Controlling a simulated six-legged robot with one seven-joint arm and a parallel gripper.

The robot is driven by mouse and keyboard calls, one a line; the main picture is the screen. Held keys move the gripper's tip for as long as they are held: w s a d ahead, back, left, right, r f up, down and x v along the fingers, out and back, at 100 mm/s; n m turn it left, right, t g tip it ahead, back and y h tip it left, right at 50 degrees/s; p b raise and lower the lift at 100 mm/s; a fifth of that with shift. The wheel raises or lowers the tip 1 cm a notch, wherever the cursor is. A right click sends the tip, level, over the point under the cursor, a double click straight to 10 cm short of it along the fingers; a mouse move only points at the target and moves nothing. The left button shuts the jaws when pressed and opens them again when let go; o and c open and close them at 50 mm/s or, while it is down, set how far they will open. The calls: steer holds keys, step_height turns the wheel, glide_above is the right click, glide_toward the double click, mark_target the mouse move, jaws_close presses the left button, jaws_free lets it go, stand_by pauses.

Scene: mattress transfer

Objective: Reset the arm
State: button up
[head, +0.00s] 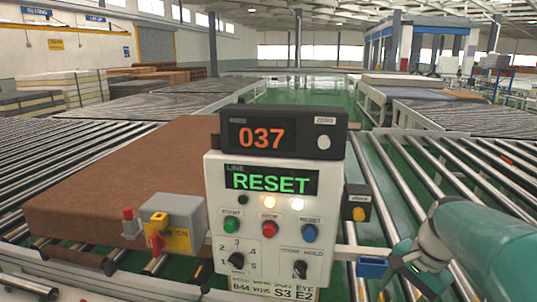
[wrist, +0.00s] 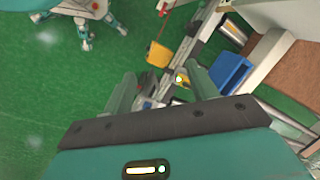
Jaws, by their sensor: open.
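My arm (head: 470,245) reaches in from the right edge of the head view, bent downward. My gripper (head: 400,278) is at the lower right, beside a small blue box on the control panel's right side. In the wrist view, my gripper (wrist: 162,85) has its two fingers spread apart with nothing held between them. The control panel (head: 215,215) is upright in front of me. Its green screen (head: 270,181) reads RESET, and the display above (head: 262,137) reads 037.
The blue box (head: 372,267) also shows in the wrist view (wrist: 230,75), right of the fingers. A yellow piece (wrist: 158,54) hangs ahead of them. A brown mattress (head: 120,180) lies on rollers behind the panel.

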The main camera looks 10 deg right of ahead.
steer(key=s+a+n+t+h, duration=0.1)
steer(key=s+a+n, duration=0.3)
steer(key=a+n, duration=0.2)
steer(key=s+a+r+n+t+h, duration=0.1)
steer(key=s+a+n, duration=0.4)
steer(key=a, duration=0.5)
steer(key=shift+a+r+n+t, duration=0.3)
steer(key=shift+a+n+t, duration=0.1)
steer(key=shift+n+t, duration=0.45)
stand_by(1.5)
